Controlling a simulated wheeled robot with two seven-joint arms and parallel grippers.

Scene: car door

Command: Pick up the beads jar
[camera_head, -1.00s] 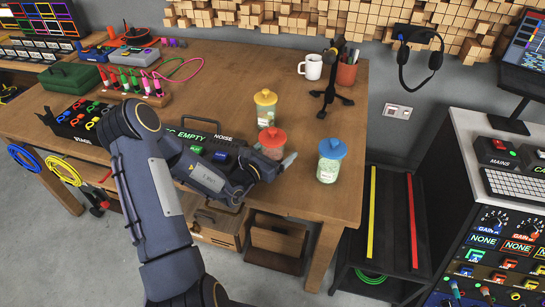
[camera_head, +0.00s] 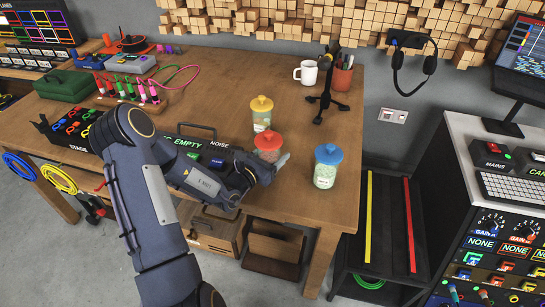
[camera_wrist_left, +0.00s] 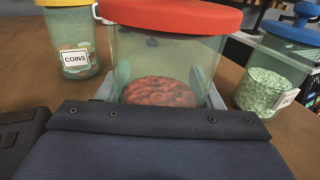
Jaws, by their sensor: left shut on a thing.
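My left gripper (camera_head: 272,168) is shut on a clear jar with a red lid (camera_head: 268,143). In the left wrist view this red-lidded jar (camera_wrist_left: 165,60) is upright between the fingers and has small red pieces at its bottom. I see no label on it; its base is hidden by the gripper, so I cannot tell whether it touches the table. A yellow-lidded jar (camera_head: 262,118), labelled COINS in the left wrist view (camera_wrist_left: 75,38), stands behind it. A blue-lidded jar (camera_head: 325,172) with pale green contents stands to the right; its label is unreadable. My right gripper is out of view.
The wooden table (camera_head: 225,80) is clear behind the jars. A black case (camera_head: 205,150) lies left of the gripper. A white mug (camera_head: 307,72), a black stand (camera_head: 326,95) and a pen pot (camera_head: 342,78) stand at the back right. The table's right edge is close to the blue-lidded jar.

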